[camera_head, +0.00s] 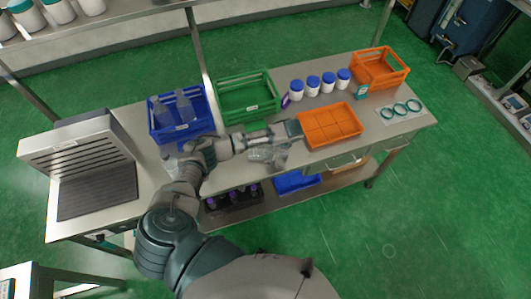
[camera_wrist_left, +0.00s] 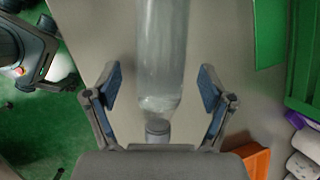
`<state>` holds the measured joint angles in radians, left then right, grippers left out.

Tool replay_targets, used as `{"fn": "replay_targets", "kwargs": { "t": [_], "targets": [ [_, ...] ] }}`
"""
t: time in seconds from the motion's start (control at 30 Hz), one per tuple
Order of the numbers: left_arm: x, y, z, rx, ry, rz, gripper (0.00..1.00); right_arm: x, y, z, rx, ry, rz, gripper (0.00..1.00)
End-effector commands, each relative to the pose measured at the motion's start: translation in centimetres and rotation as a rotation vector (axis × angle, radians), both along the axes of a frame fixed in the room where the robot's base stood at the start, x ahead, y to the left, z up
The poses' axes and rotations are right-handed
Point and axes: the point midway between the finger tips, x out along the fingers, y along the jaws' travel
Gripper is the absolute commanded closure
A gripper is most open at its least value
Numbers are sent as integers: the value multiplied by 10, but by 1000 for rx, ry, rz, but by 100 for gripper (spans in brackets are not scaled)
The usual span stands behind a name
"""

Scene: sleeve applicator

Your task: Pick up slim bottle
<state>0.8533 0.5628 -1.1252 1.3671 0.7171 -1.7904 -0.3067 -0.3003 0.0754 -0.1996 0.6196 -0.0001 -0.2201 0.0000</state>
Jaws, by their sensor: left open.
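A clear slim bottle (camera_wrist_left: 159,60) with a narrow neck and small cap (camera_wrist_left: 158,130) fills the middle of the left wrist view. My left gripper (camera_wrist_left: 160,88) is open, with one finger on each side of the bottle. A gap shows between each finger pad and the bottle. In the head view my left gripper (camera_head: 282,139) is over the front middle of the table. My right gripper is not in view.
The steel table (camera_head: 330,155) holds a blue crate (camera_head: 160,133) with clear bottles, a green crate (camera_head: 249,115), an orange tray (camera_head: 330,128) and an orange crate (camera_head: 385,85). Several white jars with blue lids (camera_head: 312,85) stand behind. A grey machine (camera_head: 78,145) stands at left.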

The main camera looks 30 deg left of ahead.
Motion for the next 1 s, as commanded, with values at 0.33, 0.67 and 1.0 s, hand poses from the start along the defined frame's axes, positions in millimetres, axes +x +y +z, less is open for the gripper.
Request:
{"fn": "replay_targets", "kwargs": {
  "t": [0.33, 0.67, 1.0],
  "targets": [
    [-2, 5, -12, 0, 0, -1, 18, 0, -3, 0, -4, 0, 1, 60],
    [-1, 4, -12, 0, 0, -1, 95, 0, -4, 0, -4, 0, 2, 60],
    [-1, 5, -7, 0, -1, -1, 95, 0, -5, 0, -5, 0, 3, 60]
  ]
}}
